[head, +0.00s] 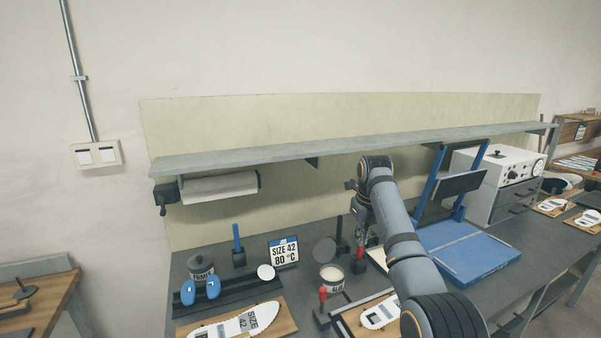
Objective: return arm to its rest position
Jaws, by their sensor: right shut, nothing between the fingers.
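My right arm (402,245) comes in from the bottom right, reaches up over the bench and bends down at its far end. My right gripper (363,230) hangs below that bend, partly hidden by the arm. It is shut and empty. It is close in the picture to a small red-handled tool in a dark block (359,266); I cannot tell how far apart they are. My left gripper is not in view.
A long shelf (340,148) runs above the bench. A size sign (284,252), a pot (332,279) and an insole board (283,318) are on the left.

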